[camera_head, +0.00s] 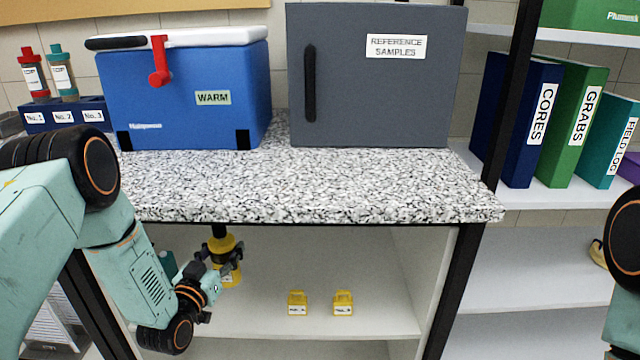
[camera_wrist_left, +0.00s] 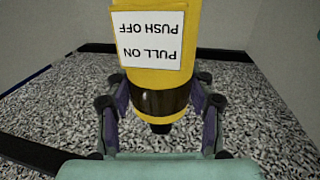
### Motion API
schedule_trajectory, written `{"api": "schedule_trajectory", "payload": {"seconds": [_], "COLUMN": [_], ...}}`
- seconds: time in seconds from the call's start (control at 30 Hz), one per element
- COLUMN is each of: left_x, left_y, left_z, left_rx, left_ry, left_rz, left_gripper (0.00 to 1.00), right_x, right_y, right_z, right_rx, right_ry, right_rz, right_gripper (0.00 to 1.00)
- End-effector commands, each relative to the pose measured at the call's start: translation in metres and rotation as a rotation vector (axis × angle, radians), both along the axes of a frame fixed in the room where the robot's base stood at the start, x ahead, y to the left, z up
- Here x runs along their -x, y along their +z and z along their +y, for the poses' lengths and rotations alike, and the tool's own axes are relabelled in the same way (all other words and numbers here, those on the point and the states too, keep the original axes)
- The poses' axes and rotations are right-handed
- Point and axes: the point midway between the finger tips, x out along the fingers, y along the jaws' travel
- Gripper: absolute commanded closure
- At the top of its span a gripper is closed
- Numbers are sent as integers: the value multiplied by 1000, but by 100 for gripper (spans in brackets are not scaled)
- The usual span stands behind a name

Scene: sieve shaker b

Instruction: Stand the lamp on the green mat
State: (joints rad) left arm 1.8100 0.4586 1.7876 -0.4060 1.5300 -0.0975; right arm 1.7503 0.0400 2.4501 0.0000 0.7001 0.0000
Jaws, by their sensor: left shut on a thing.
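The yellow lamp (camera_head: 227,268) with dark parts shows in the head view just below the front edge of the worktop, in front of the open cupboard. My left gripper (camera_head: 213,272) is shut on it. In the left wrist view the lamp (camera_wrist_left: 157,16) has a white label reading PULL ON PUSH OFF, upside down in the picture, and a black band. The fingers of my left gripper (camera_wrist_left: 157,104) press on both sides of it around that band. I see no green mat in either view. My right gripper is out of view.
On the speckled worktop (camera_head: 330,185) stand a blue cooler (camera_head: 185,95) marked WARM and a grey REFERENCE SAMPLES cabinet (camera_head: 375,100). The worktop's front strip is clear. Two small yellow blocks (camera_head: 298,303) (camera_head: 343,303) sit on the shelf below. Binders (camera_head: 570,125) stand at right.

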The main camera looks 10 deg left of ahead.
Motion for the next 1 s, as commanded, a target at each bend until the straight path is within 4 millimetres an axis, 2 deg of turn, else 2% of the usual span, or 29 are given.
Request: {"api": "schedule_trajectory", "payload": {"seconds": [0.07,0.17,0.27,0.37,0.5,0.7,0.83,1.0], "left_x": [0,8,27,57,103,153,170,168], "left_y": [3,1,-3,2,23,62,82,91], "left_z": [-1,-15,-41,-75,-122,-168,-181,-181], "left_rx": [0,1,3,7,7,6,4,0], "left_ry": [-6,-51,-130,-234,-375,-508,-544,-540], "left_rz": [-4,1,2,3,0,-4,-3,-5], "left_gripper": [93,93,93,93,93,93,93,93], "right_x": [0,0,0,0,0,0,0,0], "right_y": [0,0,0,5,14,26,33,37], "right_z": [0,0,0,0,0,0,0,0], "right_rx": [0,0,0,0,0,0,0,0], "right_ry": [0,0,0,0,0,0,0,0], "right_rz": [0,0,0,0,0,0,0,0], "right_gripper": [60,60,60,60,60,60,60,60]}}
